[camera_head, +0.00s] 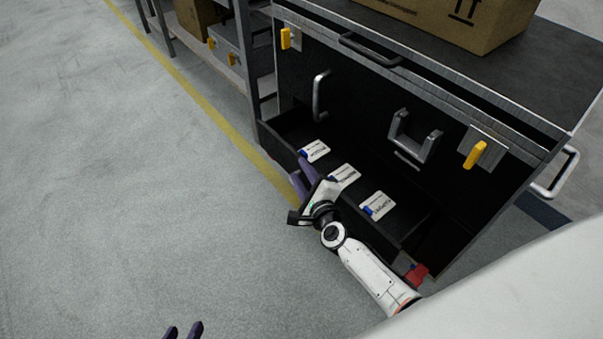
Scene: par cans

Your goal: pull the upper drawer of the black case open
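The black case (365,105) stands at the right, with metal edging, metal handles and yellow latches. Low on its front, a black drawer-like section (280,142) juts out; I cannot tell whether it is the upper drawer. Several white labels with blue marks (377,205) show along it. My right gripper (303,175) is at the outer edge of this section, its purple fingers close together beside the labels. Its grip and any contact are unclear. My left gripper (184,331) shows only its two purple fingertips at the bottom edge, apart with nothing between them.
A cardboard box (440,20) sits on top of the case. A metal shelf rack (228,65) stands behind it at the upper left. A red part (416,273) shows low at the case's near corner. The grey floor left of the yellow line (200,100) is clear.

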